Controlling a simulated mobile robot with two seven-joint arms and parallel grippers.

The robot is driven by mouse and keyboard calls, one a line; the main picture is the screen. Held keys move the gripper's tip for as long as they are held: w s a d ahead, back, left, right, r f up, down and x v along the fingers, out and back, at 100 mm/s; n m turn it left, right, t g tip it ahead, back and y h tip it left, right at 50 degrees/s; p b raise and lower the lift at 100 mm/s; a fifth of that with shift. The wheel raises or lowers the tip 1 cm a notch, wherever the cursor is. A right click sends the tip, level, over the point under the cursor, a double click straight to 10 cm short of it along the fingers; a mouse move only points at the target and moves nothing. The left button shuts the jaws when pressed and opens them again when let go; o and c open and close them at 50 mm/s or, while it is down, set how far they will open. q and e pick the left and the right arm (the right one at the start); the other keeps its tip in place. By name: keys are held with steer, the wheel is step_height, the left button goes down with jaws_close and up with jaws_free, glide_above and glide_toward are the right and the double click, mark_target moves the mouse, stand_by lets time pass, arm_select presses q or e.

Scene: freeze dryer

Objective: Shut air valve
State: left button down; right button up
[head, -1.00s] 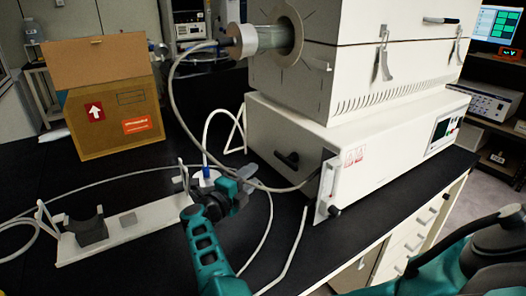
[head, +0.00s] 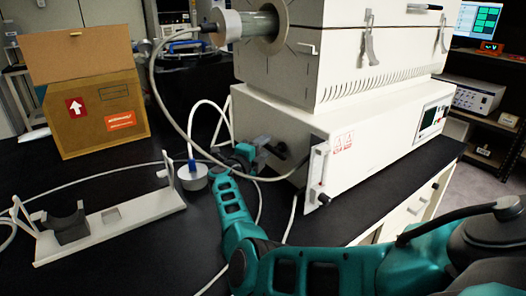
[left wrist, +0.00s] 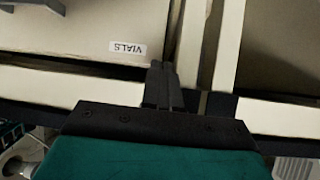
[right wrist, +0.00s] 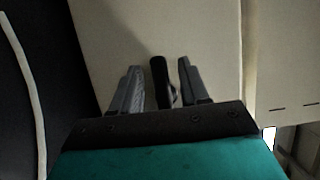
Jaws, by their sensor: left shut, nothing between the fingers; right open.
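The air valve's black handle (head: 277,150) sticks out from the side of the white base unit, partly hidden by my gripper in the head view. In the right wrist view the handle (right wrist: 160,82) stands between the two fingers. My right gripper (right wrist: 157,72) is open around it, with a visible gap on each side. In the head view my right gripper (head: 265,147) is at the unit's side. My left gripper (left wrist: 160,70) shows only in the left wrist view; it is shut and empty, in front of drawers with a "VIALS" label.
A white flowmeter panel (head: 316,177) with a black knob stands at the unit's front corner. A grey hose (head: 163,95) loops past my right gripper. A white stand (head: 110,220) and cardboard box (head: 100,115) are left.

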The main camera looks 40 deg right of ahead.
jaws_close()
stand_by(0.4)
